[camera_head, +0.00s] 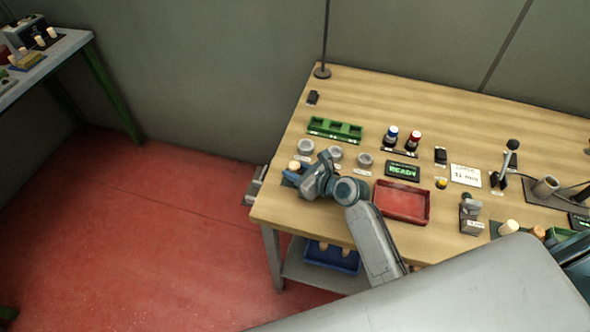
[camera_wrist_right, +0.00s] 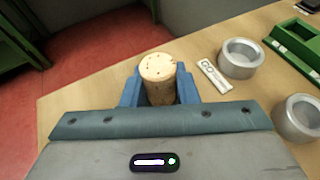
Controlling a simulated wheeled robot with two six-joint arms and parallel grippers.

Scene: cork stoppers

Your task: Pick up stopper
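A pale cork stopper (camera_head: 294,165) stands near the left edge of the wooden table, at my right gripper (camera_head: 292,177). In the right wrist view the cork stopper (camera_wrist_right: 157,69) shows its speckled round top between the two blue fingers of the right gripper (camera_wrist_right: 160,92). The fingers flank it closely, with no clear gap on either side, and appear shut on it. The stopper's lower end is hidden by the gripper, so I cannot tell whether it is off the table. My left gripper is not in view.
Grey rings (camera_head: 306,146) and a green rack (camera_head: 335,130) stand behind the gripper. A red tray (camera_head: 402,219) and a display reading READY (camera_head: 403,171) lie to its right. A blue bin (camera_head: 331,262) is on the shelf below. The table's left edge is close.

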